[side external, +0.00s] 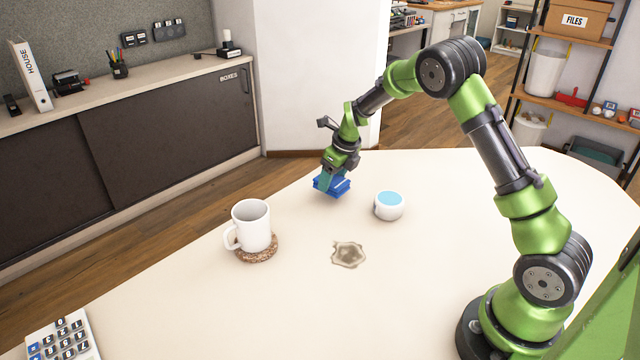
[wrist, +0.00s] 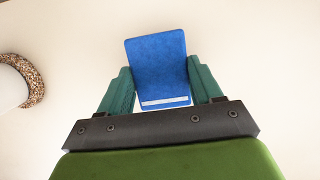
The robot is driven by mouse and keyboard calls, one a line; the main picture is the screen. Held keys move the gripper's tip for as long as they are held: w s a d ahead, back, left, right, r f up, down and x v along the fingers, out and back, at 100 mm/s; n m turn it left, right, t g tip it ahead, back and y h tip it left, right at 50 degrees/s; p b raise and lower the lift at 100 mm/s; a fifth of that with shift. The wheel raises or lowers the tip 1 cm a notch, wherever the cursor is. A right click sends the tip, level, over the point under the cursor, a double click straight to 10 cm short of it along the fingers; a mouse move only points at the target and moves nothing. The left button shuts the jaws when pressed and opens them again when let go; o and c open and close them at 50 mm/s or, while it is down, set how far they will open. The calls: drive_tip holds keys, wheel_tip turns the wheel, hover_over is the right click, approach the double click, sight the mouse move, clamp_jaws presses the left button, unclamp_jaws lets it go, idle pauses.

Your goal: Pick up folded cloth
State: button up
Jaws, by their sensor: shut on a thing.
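The folded cloth (side external: 332,186) is blue and sits at the far side of the pale table in the side view. In the wrist view the cloth (wrist: 158,66) shows as a blue rectangle with a white strip along its near edge. My gripper (side external: 329,181) is over the cloth in the side view. In the wrist view the two teal fingers of my gripper (wrist: 160,88) are on either side of the cloth, shut on it. Whether the cloth is touching the table or just above it, I cannot tell.
A white mug (side external: 252,226) stands on a cork coaster (side external: 258,254) at the left. A calculator (side external: 62,340) is at the near left.

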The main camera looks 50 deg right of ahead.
drive_tip(key=s+a, duration=0.1)
drive_tip(key=s, duration=0.4)
drive_tip(key=s+a+r, duration=0.1)
drive_tip(key=s, duration=0.4)
drive_tip(key=s+a+r, duration=0.1)
drive_tip(key=s+a, duration=0.1)
drive_tip(key=s, duration=0.3)
drive_tip(key=shift+s+r, duration=0.2)
drive_tip(key=shift+s, duration=0.1)
drive_tip(key=o, duration=0.4)
drive_tip(key=shift+d, duration=0.1)
drive_tip(key=c, duration=0.3)
drive_tip(key=d+r, duration=0.4)
drive_tip(key=d, duration=0.1)
drive_tip(key=d+r, duration=0.2)
drive_tip(key=d, duration=0.1)
drive_tip(key=shift+w+d, duration=0.25)
drive_tip(key=shift+w, duration=0.05)
drive_tip(key=shift+d+f, duration=0.15)
drive_tip(key=shift+f, duration=2.7)
